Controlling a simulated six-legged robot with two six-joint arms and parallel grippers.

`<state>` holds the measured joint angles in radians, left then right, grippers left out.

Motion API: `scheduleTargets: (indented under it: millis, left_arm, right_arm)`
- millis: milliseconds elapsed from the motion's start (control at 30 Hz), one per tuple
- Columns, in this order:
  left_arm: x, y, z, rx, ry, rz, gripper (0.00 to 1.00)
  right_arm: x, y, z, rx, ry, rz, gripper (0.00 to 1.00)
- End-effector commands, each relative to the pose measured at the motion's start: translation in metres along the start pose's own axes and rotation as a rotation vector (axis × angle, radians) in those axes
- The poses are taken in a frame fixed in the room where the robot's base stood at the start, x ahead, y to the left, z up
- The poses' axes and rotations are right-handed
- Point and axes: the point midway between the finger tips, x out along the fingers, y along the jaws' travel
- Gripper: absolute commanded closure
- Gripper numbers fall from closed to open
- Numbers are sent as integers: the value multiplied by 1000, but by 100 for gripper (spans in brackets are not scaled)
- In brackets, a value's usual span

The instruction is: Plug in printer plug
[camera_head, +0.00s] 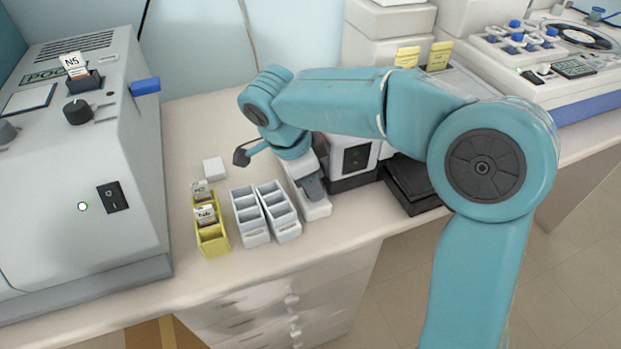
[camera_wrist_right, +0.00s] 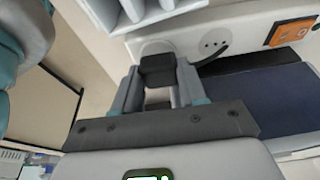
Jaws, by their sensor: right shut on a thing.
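My right gripper (camera_head: 314,188) points down over a white socket strip (camera_head: 317,209) on the bench. In the right wrist view, its two fingers (camera_wrist_right: 158,88) are shut on a black block, the plug (camera_wrist_right: 157,69). The plug is held at the fingertips, close over the strip (camera_wrist_right: 185,36). A round socket with small holes (camera_wrist_right: 213,42) shows to the right of the plug, with a dark cord beside it. The plug's pins are hidden, so I cannot tell whether they are in a socket. My left gripper is not in view.
Two white divided racks (camera_head: 264,212) and a yellow slide holder (camera_head: 212,238) stand left of the strip. A large grey machine (camera_head: 130,215) fills the left side. A white device with a dark front (camera_head: 354,160) stands right of the gripper. The bench's front edge is near.

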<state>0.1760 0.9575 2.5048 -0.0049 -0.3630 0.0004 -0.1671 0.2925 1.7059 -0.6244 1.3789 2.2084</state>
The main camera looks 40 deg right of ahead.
Motion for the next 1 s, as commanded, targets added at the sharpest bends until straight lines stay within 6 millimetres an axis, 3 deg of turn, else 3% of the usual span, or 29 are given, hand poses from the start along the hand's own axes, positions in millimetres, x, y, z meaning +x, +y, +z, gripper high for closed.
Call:
scheduleTargets:
  millis: [667,700,767,1000]
  left_arm:
    - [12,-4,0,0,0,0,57]
    - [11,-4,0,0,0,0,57]
    - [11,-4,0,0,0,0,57]
    - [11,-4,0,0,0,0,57]
  right_arm:
    - [13,0,4,0,0,0,100]
    - [12,0,4,0,0,0,49]
    - [12,0,4,0,0,0,29]
    - [12,0,4,0,0,1,29]
